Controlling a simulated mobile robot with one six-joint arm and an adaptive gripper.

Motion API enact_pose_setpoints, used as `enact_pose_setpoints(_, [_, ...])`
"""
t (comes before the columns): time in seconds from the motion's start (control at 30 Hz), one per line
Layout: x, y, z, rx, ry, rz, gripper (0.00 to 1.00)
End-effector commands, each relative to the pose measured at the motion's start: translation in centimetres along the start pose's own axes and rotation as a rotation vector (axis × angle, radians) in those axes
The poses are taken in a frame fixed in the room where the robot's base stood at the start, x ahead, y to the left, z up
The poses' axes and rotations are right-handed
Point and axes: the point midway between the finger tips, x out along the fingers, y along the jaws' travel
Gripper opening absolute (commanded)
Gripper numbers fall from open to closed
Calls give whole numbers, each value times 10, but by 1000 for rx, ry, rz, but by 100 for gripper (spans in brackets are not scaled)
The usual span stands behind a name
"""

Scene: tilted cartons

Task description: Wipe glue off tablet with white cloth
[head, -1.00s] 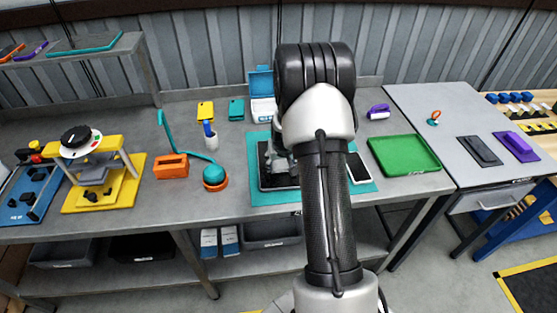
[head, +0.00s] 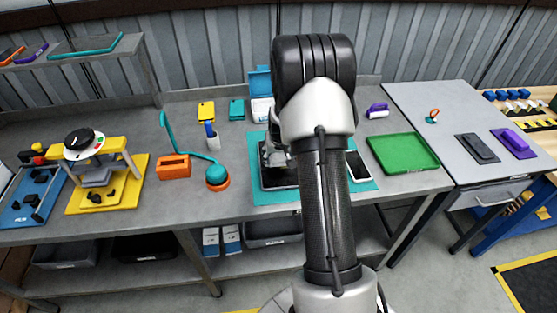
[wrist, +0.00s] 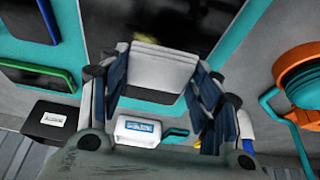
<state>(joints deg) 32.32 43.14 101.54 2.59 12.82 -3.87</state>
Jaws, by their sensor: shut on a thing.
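The tablet (head: 280,180), dark with a pale edge, lies on the teal mat (head: 262,197) on the bench. My arm hides its right part in the head view. My gripper (head: 275,155) is over the tablet's back part. In the wrist view my gripper (wrist: 162,85) is shut on the white cloth (wrist: 165,65), which looks like a folded pad between the fingers. The tablet's dark screen (wrist: 150,20) shows beyond the cloth. A faint yellowish patch shows beside the cloth, too dim to identify as glue. I cannot tell whether the cloth touches the screen.
A teal-lidded white box (head: 261,105) is behind. Bare bench lies between lamp and mat.

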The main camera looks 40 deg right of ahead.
Motion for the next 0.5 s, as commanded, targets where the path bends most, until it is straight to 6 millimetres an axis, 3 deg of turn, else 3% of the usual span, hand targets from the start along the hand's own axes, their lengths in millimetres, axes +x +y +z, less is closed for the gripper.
enact_pose_setpoints(0.5, [-43, -6, -21, -8, 0, -3, 35])
